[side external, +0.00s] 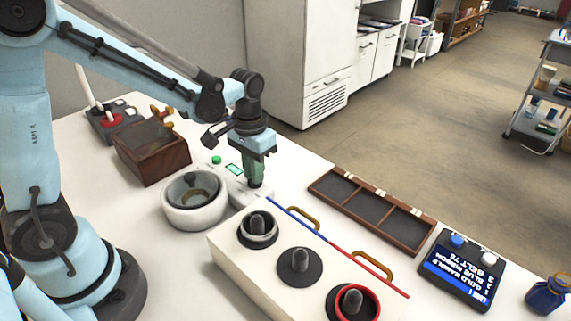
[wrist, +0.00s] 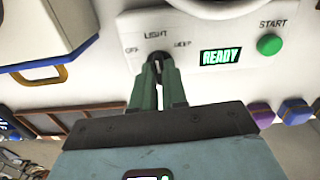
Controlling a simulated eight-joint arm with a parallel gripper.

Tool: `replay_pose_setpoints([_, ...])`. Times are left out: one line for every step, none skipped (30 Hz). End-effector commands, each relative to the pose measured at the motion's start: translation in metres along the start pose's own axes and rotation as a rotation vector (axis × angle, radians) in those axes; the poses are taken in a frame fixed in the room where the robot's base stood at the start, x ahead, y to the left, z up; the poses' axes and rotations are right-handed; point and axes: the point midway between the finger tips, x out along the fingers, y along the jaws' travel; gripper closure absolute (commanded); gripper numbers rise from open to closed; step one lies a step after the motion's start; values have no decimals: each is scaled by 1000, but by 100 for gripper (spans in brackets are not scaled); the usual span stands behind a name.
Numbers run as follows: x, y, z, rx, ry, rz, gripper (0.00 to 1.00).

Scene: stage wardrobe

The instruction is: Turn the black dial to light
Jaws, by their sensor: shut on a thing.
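The black dial (wrist: 157,60) sits on a white panel marked OFF at left, LIGHT at top and DEEP at right. My gripper (wrist: 158,72) is shut on the dial, one green finger on each side. The fingers hide most of the dial, so I cannot tell exactly which label it points at. The panel's display (wrist: 221,57) reads READY, with a green START button (wrist: 270,44) to its right. In the side view my gripper (side external: 255,178) points down at the panel of the round white machine (side external: 181,217).
A wooden compartment tray (side external: 335,188) and a black-and-blue screen unit (side external: 462,270) lie to the right. A brown wooden box (side external: 150,150) is behind at left. Bare table lies between machine and tray.

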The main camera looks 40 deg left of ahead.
Motion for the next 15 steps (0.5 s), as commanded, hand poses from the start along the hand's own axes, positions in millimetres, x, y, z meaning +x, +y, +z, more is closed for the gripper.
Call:
replay_pose_setpoints([-1,0,0,15,-2,0,100])
replay_pose_setpoints([-1,0,0,23,-3,0,100])
replay_pose_setpoints([-1,0,0,34,-3,0,100])
replay_pose_setpoints([-1,0,0,40,-3,0,100])
replay_pose_setpoints([-1,0,0,45,-3,0,100])
replay_pose_setpoints([-1,0,0,51,-3,0,100])
replay_pose_setpoints([-1,0,0,55,-3,0,100])
replay_pose_setpoints([-1,0,0,58,-3,0,100])
replay_pose_setpoints([-1,0,0,61,-3,0,100])
replay_pose_setpoints([-1,0,0,62,-3,0,100])
replay_pose_setpoints([-1,0,0,63,-3,0,100])
replay_pose_setpoints([-1,0,0,64,-3,0,100])
replay_pose_setpoints([-1,0,0,64,-3,0,100])
replay_pose_setpoints([-1,0,1,64,-3,0,100])
replay_pose_setpoints([-1,0,1,64,-3,0,100])
